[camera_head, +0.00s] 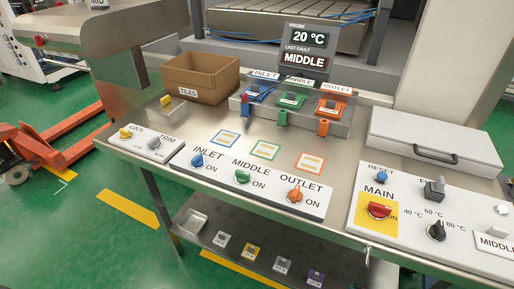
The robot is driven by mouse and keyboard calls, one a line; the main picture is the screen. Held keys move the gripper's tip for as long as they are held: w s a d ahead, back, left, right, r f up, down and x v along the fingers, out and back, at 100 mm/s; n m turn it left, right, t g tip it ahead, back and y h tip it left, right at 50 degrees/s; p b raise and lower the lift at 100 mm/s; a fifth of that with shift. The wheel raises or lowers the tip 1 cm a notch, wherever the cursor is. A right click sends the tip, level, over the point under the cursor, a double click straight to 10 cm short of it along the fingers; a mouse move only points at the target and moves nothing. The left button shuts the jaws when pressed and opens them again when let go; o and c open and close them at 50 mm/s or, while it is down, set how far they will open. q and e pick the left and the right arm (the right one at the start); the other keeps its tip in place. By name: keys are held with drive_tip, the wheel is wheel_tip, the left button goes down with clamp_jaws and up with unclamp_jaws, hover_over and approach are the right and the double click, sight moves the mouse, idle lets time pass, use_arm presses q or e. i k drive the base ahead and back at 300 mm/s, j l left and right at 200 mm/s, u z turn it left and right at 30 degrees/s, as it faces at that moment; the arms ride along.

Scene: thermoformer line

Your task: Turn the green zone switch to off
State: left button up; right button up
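The green zone switch (243,177) is a small knob under the label MIDDLE on a white sloped panel (213,185) at the front of the steel bench. The word ON stands to its lower right. Which way its pointer faces is too small to tell. A blue INLET knob (197,160) sits to its left and an orange OUTLET knob (295,194) to its right. Neither of my grippers is in view.
Behind the panel are coloured framed cards, a connector box (336,125), a tile carton (202,82) and a display (305,48) reading 20 °C and MIDDLE. A grey case (425,133) and main control panel (410,240) are on the right. A lower shelf (260,245) holds small blocks.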

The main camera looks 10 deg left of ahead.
sight(242, 177)
drive_tip(key=k+l, duration=0.1)
drive_tip(key=l, duration=0.3)
drive_tip(key=k+l+u, duration=0.15)
drive_tip(key=l, duration=0.25)
drive_tip(key=k+l, duration=0.1)
drive_tip(key=l, duration=0.25)
drive_tip(key=k+l+u, duration=0.1)
drive_tip(key=l, duration=0.3)
drive_tip(key=k, duration=0.05)
